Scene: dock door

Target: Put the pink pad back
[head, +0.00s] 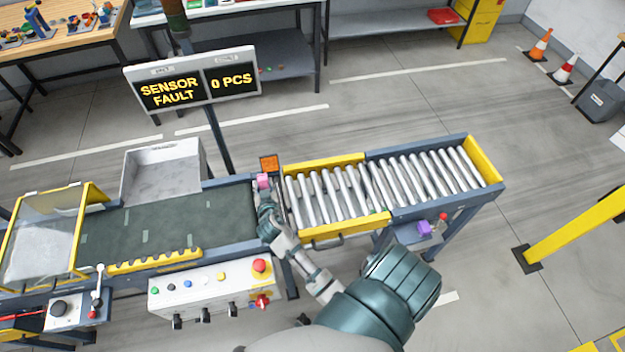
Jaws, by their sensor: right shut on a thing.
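The pink pad (263,181) is at the end of the green conveyor belt (170,222), beside the gap before the roller section. My right gripper (264,191) reaches in from below and is shut on the pink pad, which shows just beyond the fingertips. An orange square plate (269,163) stands just behind the pad. The gripper hides part of the pad and the belt end, and I cannot tell whether the pad touches anything behind it. My left gripper is not in view.
The roller conveyor (330,197) with yellow side rails is at right. A purple block (424,228) sits on a small shelf below it. A control box (210,287) with buttons is in front. The sign (192,82) reads "SENSOR FAULT" and "0 PCS". A grey bin (160,172) stands behind the belt.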

